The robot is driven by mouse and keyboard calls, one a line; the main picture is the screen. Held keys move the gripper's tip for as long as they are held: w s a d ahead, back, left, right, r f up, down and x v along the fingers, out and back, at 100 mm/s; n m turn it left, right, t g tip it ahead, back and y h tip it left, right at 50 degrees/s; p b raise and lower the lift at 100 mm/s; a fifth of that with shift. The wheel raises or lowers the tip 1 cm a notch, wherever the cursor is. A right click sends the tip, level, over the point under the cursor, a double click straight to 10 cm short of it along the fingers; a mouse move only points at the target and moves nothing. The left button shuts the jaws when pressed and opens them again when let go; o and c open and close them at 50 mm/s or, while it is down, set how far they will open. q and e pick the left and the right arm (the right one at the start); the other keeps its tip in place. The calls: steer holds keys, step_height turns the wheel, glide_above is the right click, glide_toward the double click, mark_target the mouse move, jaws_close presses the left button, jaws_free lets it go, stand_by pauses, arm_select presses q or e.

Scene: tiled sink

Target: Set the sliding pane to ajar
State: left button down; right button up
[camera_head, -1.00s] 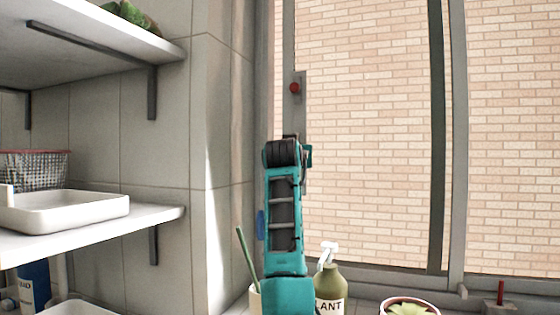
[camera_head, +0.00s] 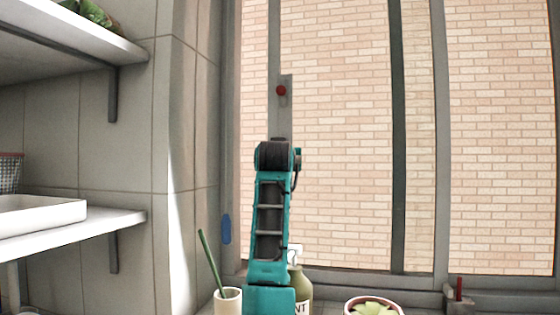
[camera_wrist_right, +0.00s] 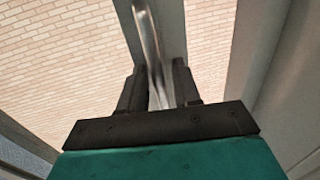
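The sliding pane is a tall glass pane in a grey frame, with its left stile (camera_head: 280,120) near the middle of the head view. A narrow strip of brick shows between this stile and the left window jamb (camera_head: 229,130), so the pane stands a little open. My right gripper is at the stile, its fingers hidden behind my teal wrist in the head view. In the right wrist view, the fingers of my right gripper (camera_wrist_right: 159,72) are closed on both sides of a silver handle bar (camera_wrist_right: 149,35). My left gripper is not in view.
White shelves (camera_head: 100,227) are on the left. A small red-handled item (camera_head: 459,288) is at the lower right.

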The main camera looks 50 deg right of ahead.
steer(key=b+v, duration=0.2)
steer(key=v, duration=1.1)
